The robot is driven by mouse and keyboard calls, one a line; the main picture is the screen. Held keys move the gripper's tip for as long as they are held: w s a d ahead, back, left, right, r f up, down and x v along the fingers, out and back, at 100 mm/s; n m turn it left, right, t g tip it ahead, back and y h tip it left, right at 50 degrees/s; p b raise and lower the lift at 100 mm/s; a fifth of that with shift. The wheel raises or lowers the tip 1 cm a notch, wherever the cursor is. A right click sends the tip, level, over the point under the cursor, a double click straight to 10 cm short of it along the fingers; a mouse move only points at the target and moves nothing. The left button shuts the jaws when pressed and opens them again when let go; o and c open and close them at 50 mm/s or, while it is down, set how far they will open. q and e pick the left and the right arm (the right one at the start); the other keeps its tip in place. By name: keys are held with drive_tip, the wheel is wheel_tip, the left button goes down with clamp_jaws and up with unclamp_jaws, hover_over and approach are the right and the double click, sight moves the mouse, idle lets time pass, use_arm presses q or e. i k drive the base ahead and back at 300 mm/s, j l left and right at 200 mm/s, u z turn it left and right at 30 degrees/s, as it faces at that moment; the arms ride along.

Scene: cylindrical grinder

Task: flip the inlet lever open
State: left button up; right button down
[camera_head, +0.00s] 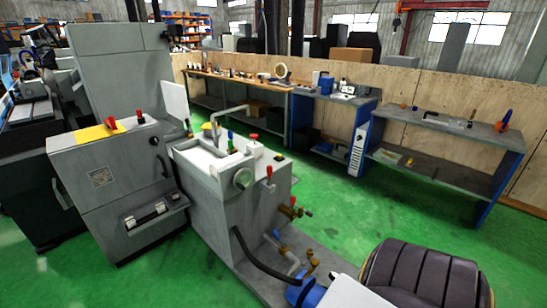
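The grey grinder (225,200) stands in the middle of the head view, with a pale tray on top. Several small handles show on and beside it: a red-tipped lever (269,173) upright at its right corner, a brass valve with a red handle (292,203) on its right side, and a blue handle (277,235) on the piping below. A brass fitting (312,264) sits lower on the pipes. I cannot tell which one is the inlet lever, nor how it is set. Neither of my grippers is in view.
A dark padded seat (420,276) fills the bottom right. A black hose (262,262) curves from the grinder's front. A grey control cabinet (110,185) with red knobs stands at left. A workbench (440,122) stands at the back right. Green floor (370,200) is clear between.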

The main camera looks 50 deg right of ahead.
sight(275, 232)
drive_tip(key=i+z, duration=0.3)
drive_tip(key=z, duration=0.15)
drive_tip(key=i+j+z, duration=0.25)
drive_tip(key=z, duration=0.15)
drive_tip(key=i+j+z, duration=0.25)
drive_tip(key=z, duration=0.2)
drive_tip(key=i+j+z, duration=0.6)
drive_tip(key=j, duration=0.2)
drive_tip(key=j+z, duration=0.2)
drive_tip(key=j, duration=0.2)
drive_tip(key=i+j+z, duration=0.2)
drive_tip(key=j, duration=0.25)
drive_tip(key=k, duration=0.1)
